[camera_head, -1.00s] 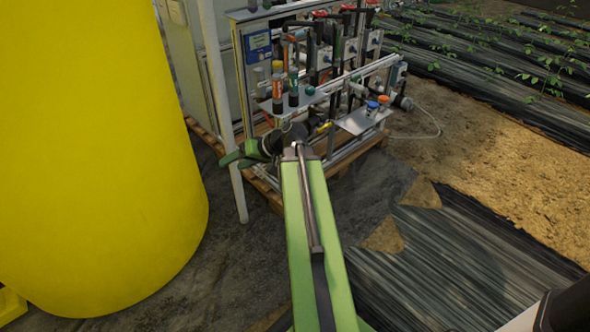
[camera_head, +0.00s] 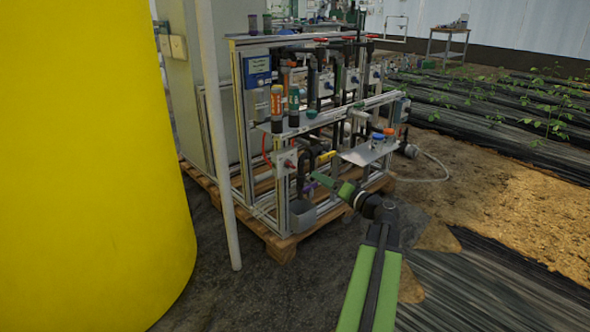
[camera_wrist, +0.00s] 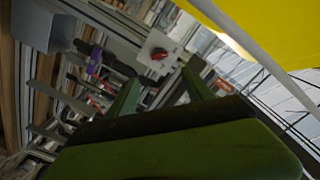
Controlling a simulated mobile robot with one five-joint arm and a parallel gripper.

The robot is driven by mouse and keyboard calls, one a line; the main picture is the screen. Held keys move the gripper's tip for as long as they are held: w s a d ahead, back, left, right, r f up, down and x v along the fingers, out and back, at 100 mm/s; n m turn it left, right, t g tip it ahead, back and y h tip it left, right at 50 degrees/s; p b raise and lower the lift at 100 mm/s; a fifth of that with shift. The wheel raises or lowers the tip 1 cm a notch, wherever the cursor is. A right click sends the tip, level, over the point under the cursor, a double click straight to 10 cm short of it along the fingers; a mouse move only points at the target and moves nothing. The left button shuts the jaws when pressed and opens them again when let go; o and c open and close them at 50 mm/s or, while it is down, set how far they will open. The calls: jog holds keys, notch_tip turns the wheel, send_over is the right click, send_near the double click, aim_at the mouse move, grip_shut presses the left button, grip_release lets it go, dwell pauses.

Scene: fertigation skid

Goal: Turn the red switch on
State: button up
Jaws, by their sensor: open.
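A small light box (camera_head: 286,160) is on the near left front of the pipe skid. It carries a small red switch (camera_head: 289,164). In the wrist view the red switch (camera_wrist: 159,54) is a red knob on a whitish plate (camera_wrist: 158,61), beyond and between my fingertips. Its exact setting is too small to tell. My gripper (camera_head: 322,182) is in front of the skid, right of and slightly below the box. In the wrist view my gripper (camera_wrist: 162,77) shows two green fingers spread apart with nothing between them. It appears apart from the switch.
A grey bin (camera_head: 302,216) is below the switch box, and a purple part (camera_wrist: 95,60) is nearby. A wooden pallet (camera_head: 281,248) underlies the skid. A white post (camera_head: 216,130) and a large yellow tank (camera_head: 90,160) stand left. A metal shelf (camera_head: 368,152) projects above my gripper.

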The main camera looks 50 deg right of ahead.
aim_at(293, 167)
jog(key=w+d, duration=0.1)
jog(key=w, duration=1.3)
jog(key=shift+w, duration=0.15)
jog(key=shift+c, duration=0.4)
grip_shut()
jog(key=shift+f+m+b, duration=0.2)
jog(key=shift+m, duration=4.25)
jog(key=shift+f+m+b, duration=0.2)
jog(key=shift+m, duration=4.25)
